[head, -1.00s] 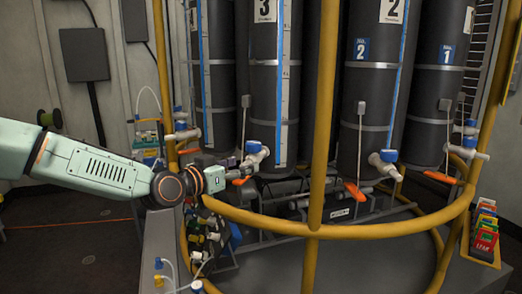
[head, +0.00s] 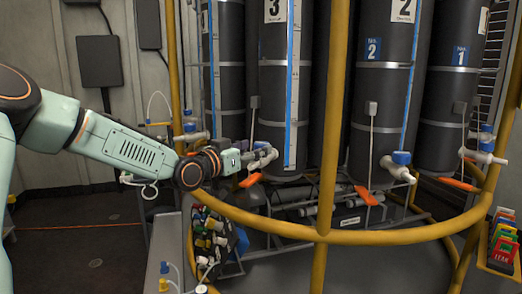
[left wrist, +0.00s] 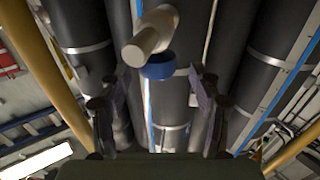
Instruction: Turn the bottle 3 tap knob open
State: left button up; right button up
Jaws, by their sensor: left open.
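Bottle 3 (head: 272,95) is a tall dark cylinder with a white "3" label and a blue-edged scale strip. Its white tap (head: 268,155) sticks out near its foot, and my left gripper (head: 248,158) is right at it, partly hiding it. In the left wrist view the tap's pale body (left wrist: 152,32) and blue knob (left wrist: 158,68) show ahead, between the lines of the two spread fingers. The left gripper (left wrist: 158,95) is open with nothing held. I cannot tell whether the fingers touch the knob. My right gripper is in neither view.
A yellow guard rail (head: 370,237) with an upright post (head: 332,110) stands in front of the bottles. Bottle 2 (head: 380,100), with its blue-topped tap (head: 398,165), stands to the right. An orange tag (head: 249,181) sits just below the gripper. Colored boxes (head: 503,245) are at far right.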

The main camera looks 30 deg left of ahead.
aim_at(263, 143)
pick_arm(q)
jog(key=w, duration=0.1)
jog(key=w+d, duration=0.1)
jog(key=w, duration=0.1)
jog(key=shift+f+b, duration=0.1)
jog(key=shift+b, duration=0.2)
jog(key=shift+w, duration=0.1)
jog(key=shift+w+a, duration=0.1)
jog(key=shift+a, duration=0.05)
jog(key=shift+w, duration=0.1)
jog(key=shift+c, duration=0.2)
jog(key=shift+c, duration=0.8)
jog(key=c, duration=1)
